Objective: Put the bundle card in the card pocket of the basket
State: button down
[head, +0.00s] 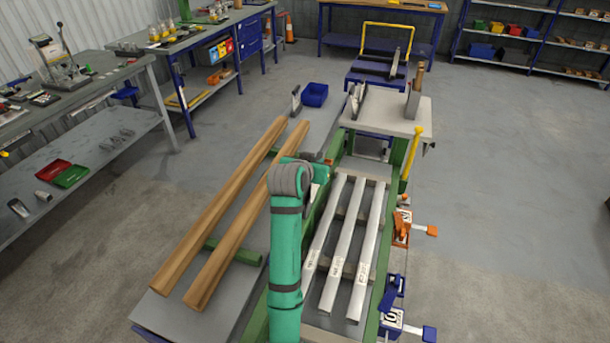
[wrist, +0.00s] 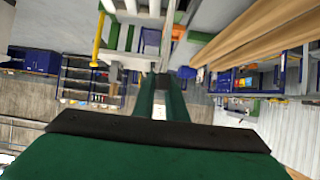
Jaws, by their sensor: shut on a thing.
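My gripper (wrist: 162,84) shows in the wrist view as narrow dark-green fingers beyond a wide green body with a dark bar. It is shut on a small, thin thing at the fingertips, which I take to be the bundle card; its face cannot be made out. In the head view my green arm reaches forward over the runout table, and its grey joint hides the gripper. A small white patch shows just right of that joint; I cannot tell whether it is the card. I cannot pick out the basket or its card pocket with certainty.
Two long wooden profiles (head: 232,220) lie left of my arm, and three labelled pale bars (head: 342,240) lie right of it. A blue bin (head: 315,94) stands beyond. Orange (head: 402,228) and blue (head: 392,318) fixtures stick out on the right. The right floor is clear.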

notch_tip(320, 180, down, 6)
jog(key=a, duration=0.2)
jog(key=shift+w+a, duration=0.25)
jog(key=shift+w, duration=0.05)
jog(key=shift+f, duration=0.5)
jog(key=c, duration=1.8)
grip_release()
jog(key=shift+o, duration=0.2)
